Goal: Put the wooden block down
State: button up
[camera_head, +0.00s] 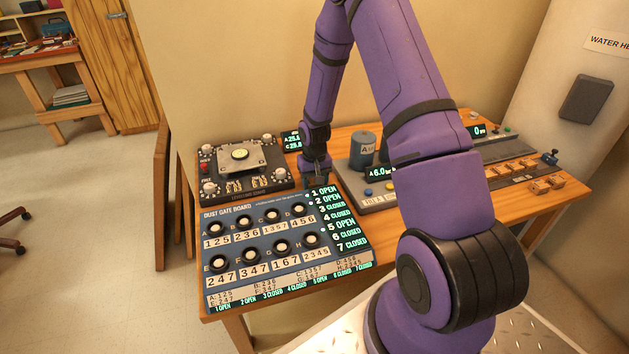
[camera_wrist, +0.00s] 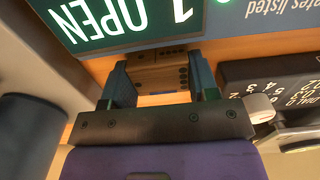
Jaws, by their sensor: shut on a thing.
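My gripper (camera_head: 316,178) points down at the back of the wooden table, between the dust gate board and the grey console. In the wrist view my gripper (camera_wrist: 160,85) has its two fingers on either side of a small wooden block (camera_wrist: 155,78) with dark dots, shut on it. The block's colour is close to the table (camera_wrist: 222,50) behind it, so I cannot tell whether it touches the surface. In the head view the block is hidden or too small to tell.
The dust gate board (camera_head: 270,245) lies in front, its "1 OPEN" display (camera_wrist: 115,18) close to the fingers. A black knob panel (camera_head: 240,165) is left. The grey console (camera_head: 372,190) with a dark cylinder (camera_head: 362,150) is right. Further right are wooden pieces (camera_head: 510,168).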

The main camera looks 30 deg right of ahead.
jog(key=shift+f, duration=0.15)
jog(key=o, duration=0.9)
